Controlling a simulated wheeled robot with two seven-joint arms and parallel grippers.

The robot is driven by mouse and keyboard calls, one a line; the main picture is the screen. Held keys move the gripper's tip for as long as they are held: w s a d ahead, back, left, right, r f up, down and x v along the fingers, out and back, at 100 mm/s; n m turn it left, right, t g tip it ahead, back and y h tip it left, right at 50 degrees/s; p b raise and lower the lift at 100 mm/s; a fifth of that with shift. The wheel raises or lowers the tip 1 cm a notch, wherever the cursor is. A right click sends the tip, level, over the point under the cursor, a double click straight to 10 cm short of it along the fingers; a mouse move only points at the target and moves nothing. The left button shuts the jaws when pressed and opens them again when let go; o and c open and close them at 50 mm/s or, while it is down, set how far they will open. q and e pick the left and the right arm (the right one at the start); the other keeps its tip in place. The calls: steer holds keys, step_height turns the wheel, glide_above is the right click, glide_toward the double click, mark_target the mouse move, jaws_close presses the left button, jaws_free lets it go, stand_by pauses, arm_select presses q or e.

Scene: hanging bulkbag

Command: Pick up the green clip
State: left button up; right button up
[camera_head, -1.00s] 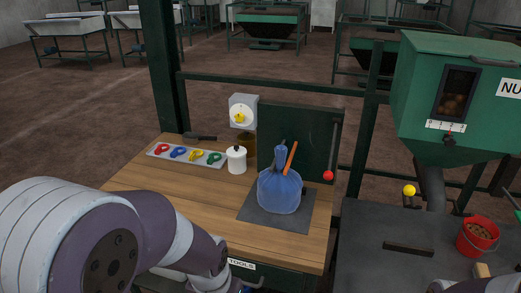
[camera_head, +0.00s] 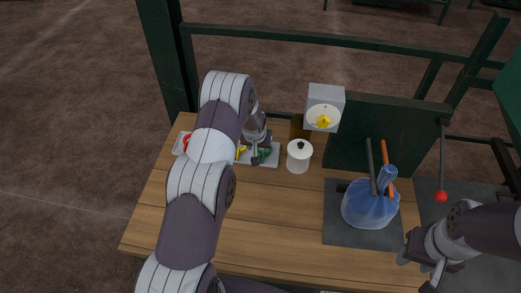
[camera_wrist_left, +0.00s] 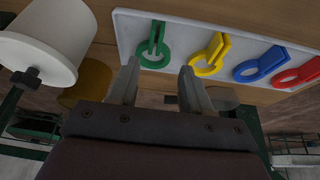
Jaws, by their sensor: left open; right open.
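The green clip (camera_wrist_left: 155,48) lies on the pale tray (camera_wrist_left: 180,28), at the end of the row of clips, in the left wrist view. In the head view the green clip (camera_head: 265,152) is partly hidden by my left gripper (camera_head: 256,157). My left gripper (camera_wrist_left: 160,68) is open and empty. Its two fingers point at the tray, with the green clip ahead of the gap between them; I cannot tell how close they are. My right gripper (camera_head: 420,270) is open and empty at the lower right, by the table's right edge.
Yellow (camera_wrist_left: 212,52), blue (camera_wrist_left: 262,63) and red (camera_wrist_left: 300,73) clips share the tray. A white lidded jar (camera_head: 299,158) stands close to its right end. A blue bag (camera_head: 370,205) sits on a dark mat. The front of the wooden table (camera_head: 270,225) is clear.

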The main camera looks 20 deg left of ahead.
mark_target(262, 153)
arm_select(q)
steer(key=shift+w+d+f, duration=0.1)
steer(key=shift+w+f, duration=0.1)
steer(key=shift+f, duration=0.2)
steer(key=shift+w+d+f+p, duration=0.25)
steer(key=shift+d+f+p, duration=0.25)
steer(key=shift+f+p, duration=0.1)
steer(key=x, duration=0.4)
steer(key=shift+w+a+f+p, duration=0.15)
steer(key=shift+a+f+p, duration=0.1)
steer(key=shift+a+p, duration=0.15)
steer(key=shift+d+r, duration=0.1)
steer(key=shift+d, duration=0.1)
steer(key=shift+c, duration=0.3)
steer(key=c, duration=0.5)
jaws_close()
arm_select(e)
steer(key=shift+d+r, duration=0.35)
steer(key=shift+r, duration=0.2)
steer(key=shift+d+r, duration=0.3)
steer(key=shift+r, duration=0.25)
